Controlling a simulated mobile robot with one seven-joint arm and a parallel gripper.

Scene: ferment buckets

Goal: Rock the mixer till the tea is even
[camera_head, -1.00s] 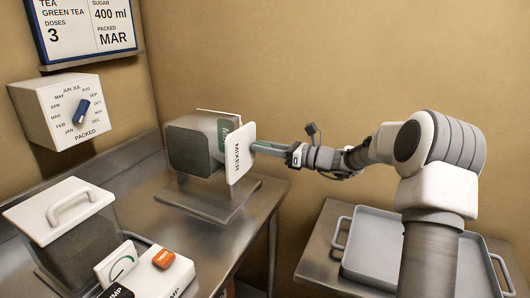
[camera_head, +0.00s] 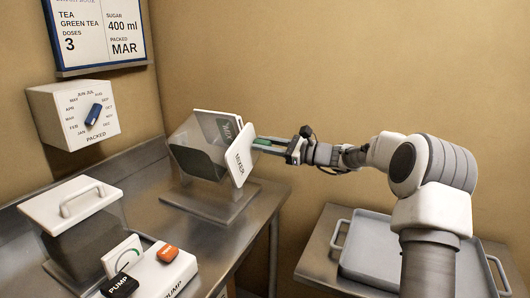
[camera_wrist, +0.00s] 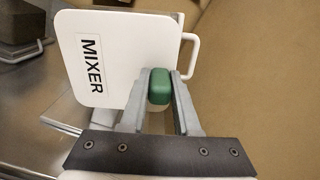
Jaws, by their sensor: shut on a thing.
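The mixer (camera_head: 238,160) is a clear tank between white end plates on a metal stand (camera_head: 210,200), on the steel bench. The tank is tilted in the head view. Dark grey-green tea (camera_head: 195,162) lies in its lower part and the upper part is clear. I cannot tell whether the tea's colour is even. My gripper (camera_head: 268,143) is at the right of the labelled plate, shut on the mixer's green grip (camera_wrist: 159,87). In the wrist view my gripper (camera_wrist: 160,78) has a finger on each side of it. The plate (camera_wrist: 110,60) is tilted there, and the tea is out of view.
A lidded dark bucket (camera_head: 85,225) stands at the front left, beside a white pump box (camera_head: 165,272) with orange and black buttons. A month dial (camera_head: 75,115) and a recipe board (camera_head: 98,35) are on the wall. An empty tray (camera_head: 385,245) lies on the right table.

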